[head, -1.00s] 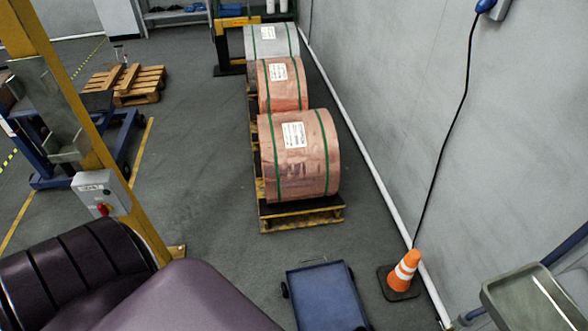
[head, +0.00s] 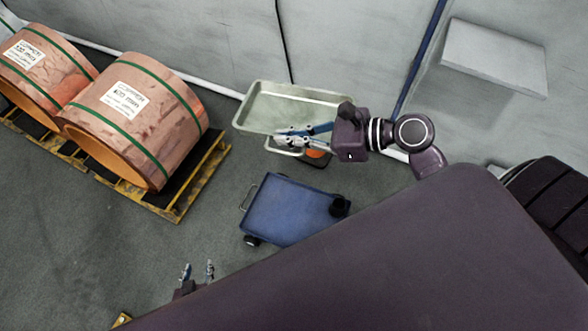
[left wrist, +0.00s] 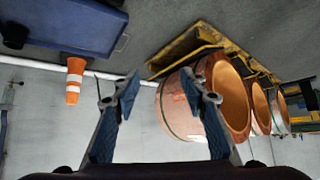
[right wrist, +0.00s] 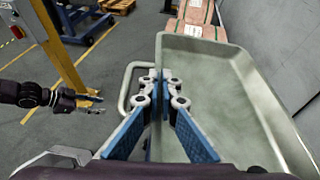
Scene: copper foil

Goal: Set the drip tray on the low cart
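The drip tray (head: 262,122) is a shallow pale grey-green pan with a side handle, near the wall in the head view. It fills the right of the right wrist view (right wrist: 215,100). My right gripper (head: 290,136) has its fingers on either side of the tray's near wall, closed on it; the fingers also show in the right wrist view (right wrist: 159,88). The low cart (head: 290,210) is a blue platform on wheels, below the tray in the picture; its deck looks empty apart from a dark part at its right corner. My left gripper (head: 198,272) is open and empty, left of the cart.
An orange cone (left wrist: 75,80) stands by the wall, mostly hidden behind the tray in the head view. Copper coils (head: 135,115) on a yellow pallet (head: 205,178) stand left. A blue pole (head: 421,60) runs along the wall. Floor left of the cart is clear.

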